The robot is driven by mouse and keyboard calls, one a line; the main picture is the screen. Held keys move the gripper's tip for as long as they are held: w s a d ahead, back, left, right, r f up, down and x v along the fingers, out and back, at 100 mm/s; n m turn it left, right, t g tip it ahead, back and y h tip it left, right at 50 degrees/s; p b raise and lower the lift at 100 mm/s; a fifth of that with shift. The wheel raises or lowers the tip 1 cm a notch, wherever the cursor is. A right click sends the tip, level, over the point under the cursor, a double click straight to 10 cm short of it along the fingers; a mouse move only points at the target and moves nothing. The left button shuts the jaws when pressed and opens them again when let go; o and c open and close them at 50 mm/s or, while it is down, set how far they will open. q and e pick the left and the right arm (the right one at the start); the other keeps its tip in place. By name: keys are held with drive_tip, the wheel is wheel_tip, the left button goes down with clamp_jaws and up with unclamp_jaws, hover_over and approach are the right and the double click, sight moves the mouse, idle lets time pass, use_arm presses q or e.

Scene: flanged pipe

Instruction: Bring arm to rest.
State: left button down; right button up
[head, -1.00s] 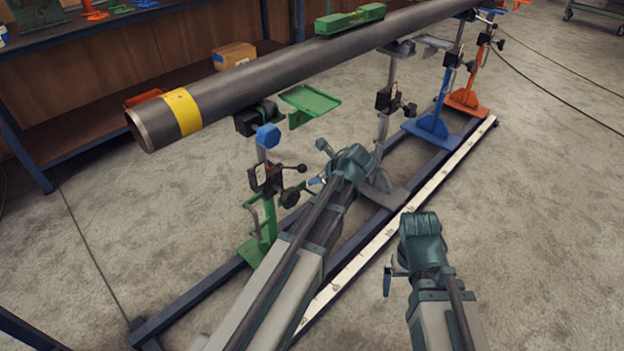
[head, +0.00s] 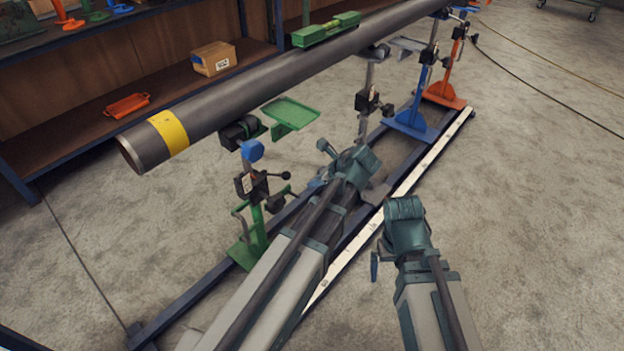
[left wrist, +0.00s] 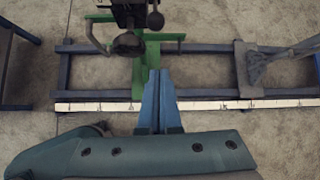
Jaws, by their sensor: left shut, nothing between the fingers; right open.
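My left arm reaches in from the bottom of the head view, and its gripper (head: 316,162) is beside the green-based stand, short of the middle stand and below the pipe. In the left wrist view the left gripper's blue fingers (left wrist: 159,78) are together with nothing between them, above the white scale strip. My right gripper (head: 375,266) is to the right of the scale strip over bare floor. Only a small part of its fingers shows, and it is open. The dark grey pipe (head: 240,95) with a yellow band lies across the stands, apart from both grippers.
The green stand (head: 250,245), a middle grey stand (head: 367,100), a blue stand (head: 412,122) and an orange stand (head: 445,92) stand on a dark floor frame. A green level (head: 326,28) sits on the pipe. A shelf bench (head: 60,135) is behind.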

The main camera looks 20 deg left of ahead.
idle(0.5)
use_arm(q)
drive_tip(key=s+d+r+n+g+h+p, duration=0.2)
drive_tip(key=s+d+r+n+p, duration=0.4)
drive_tip(key=s+n+p, duration=0.3)
drive_tip(key=s+d+r+n+g+h+p, duration=0.1)
drive_tip(key=s+d+r+n+h+p, duration=0.3)
drive_tip(key=s+d+r+n+p, duration=0.3)
drive_tip(key=s+r+n+p, duration=0.1)
drive_tip(key=s+p, duration=0.2)
drive_tip(key=shift+d+n+g, duration=0.15)
drive_tip(key=shift+n+g, duration=0.25)
drive_tip(key=shift+r, duration=0.1)
